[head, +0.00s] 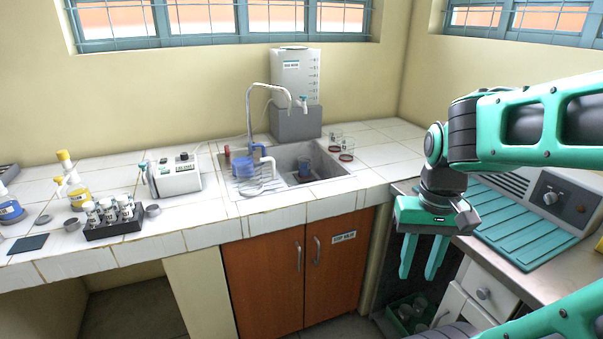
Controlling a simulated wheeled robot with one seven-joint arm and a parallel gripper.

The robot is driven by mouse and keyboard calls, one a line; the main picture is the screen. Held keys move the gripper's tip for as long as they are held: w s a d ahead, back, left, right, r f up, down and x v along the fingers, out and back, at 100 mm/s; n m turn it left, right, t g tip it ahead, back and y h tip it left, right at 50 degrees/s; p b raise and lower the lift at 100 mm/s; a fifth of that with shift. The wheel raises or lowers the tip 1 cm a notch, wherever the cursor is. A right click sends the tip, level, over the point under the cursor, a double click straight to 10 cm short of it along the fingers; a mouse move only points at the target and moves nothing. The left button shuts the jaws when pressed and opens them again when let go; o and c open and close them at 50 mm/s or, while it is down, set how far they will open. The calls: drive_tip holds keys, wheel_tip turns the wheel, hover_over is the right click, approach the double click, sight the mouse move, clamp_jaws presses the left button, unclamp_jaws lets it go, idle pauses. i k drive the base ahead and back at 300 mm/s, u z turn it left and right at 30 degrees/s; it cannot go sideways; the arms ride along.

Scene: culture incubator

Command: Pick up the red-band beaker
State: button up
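Two small clear glass vessels stand on the tiled counter just right of the sink. The nearer beaker (347,150) shows a dark red band low on its side, and the farther beaker (335,140) also has a reddish band. They are too small to tell further apart. My gripper (418,272) hangs at the right with its green fingers pointing down, apart and empty. In the picture it is to the right of and below the beakers, in front of the counter's edge.
The sink (325,160) has a tall faucet (249,110), with a water tank (297,80) behind. A white instrument (176,177) and a vial rack (114,225) stand left. A teal mat (520,220) lies on the right bench. Counter right of the beakers is clear.

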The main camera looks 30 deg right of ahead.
sight(304, 163)
drive_tip(key=i, duration=1.35)
drive_tip(key=z, duration=0.2)
